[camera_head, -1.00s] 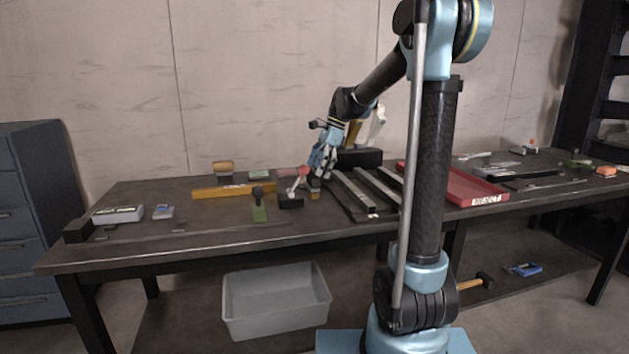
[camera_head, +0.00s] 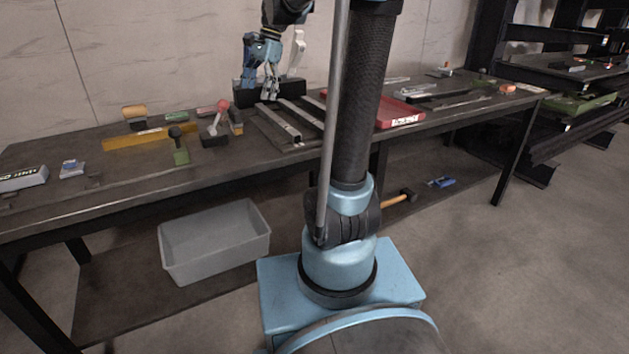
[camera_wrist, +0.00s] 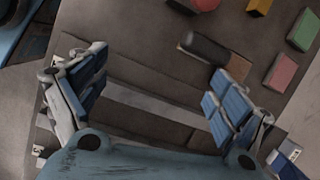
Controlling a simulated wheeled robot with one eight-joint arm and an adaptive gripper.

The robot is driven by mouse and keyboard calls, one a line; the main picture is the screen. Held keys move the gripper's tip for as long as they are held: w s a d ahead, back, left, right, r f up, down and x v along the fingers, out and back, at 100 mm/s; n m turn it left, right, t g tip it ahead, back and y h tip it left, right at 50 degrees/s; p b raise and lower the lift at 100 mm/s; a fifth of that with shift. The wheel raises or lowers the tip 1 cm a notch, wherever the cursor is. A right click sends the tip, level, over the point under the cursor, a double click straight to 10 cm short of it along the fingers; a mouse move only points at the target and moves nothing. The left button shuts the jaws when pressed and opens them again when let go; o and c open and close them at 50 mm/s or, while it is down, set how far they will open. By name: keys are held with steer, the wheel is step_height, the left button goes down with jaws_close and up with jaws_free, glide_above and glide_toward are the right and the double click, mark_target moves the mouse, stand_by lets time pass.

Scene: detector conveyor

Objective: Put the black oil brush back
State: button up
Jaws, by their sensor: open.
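What looks like the black oil brush (camera_wrist: 207,48) lies on the table in the wrist view, a dark rounded body with brown at its ends. In the head view it seems to be the small dark and brown thing (camera_head: 236,120) left of the dark rails; details are too small to tell. My gripper (camera_head: 262,97) is above the rails, to the right of it, with fingers pointing down. In the wrist view my gripper (camera_wrist: 160,65) is open and empty, with the brush beyond its right fingertip, apart from it.
A red-knobbed lever on a black block (camera_head: 214,138) stands close left of the brush. A pink block (camera_wrist: 280,73) and a green block (camera_wrist: 303,30) are nearby. A black box (camera_head: 291,87) is behind the rails (camera_head: 278,127). A red tray (camera_head: 398,113) is at right.

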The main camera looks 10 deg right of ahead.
steer(key=s+d+f+n, duration=0.2)
steer(key=s, duration=0.2)
steer(key=s+d+f+n+t+h, duration=0.1)
steer(key=s+d+f+n, duration=0.1)
steer(key=s, duration=0.3)
steer(key=s+d+f+n, duration=0.1)
steer(key=s+d+f, duration=0.2)
steer(key=s+f, duration=0.1)
steer(key=shift+s+d+n+t+h, duration=0.2)
steer(key=shift+s+n+t+h, duration=0.15)
steer(key=shift+s, duration=0.4)
steer(key=s+d+f+n+h, duration=0.1)
steer(key=s+d+f+n, duration=0.2)
steer(key=s+f, duration=0.3)
steer(key=s+d+f+n+t+h, duration=0.1)
steer(key=s+d+f+n, duration=0.2)
steer(key=s+f, duration=0.3)
steer(key=shift+f+n, duration=0.35)
steer(key=shift+f, duration=0.35)
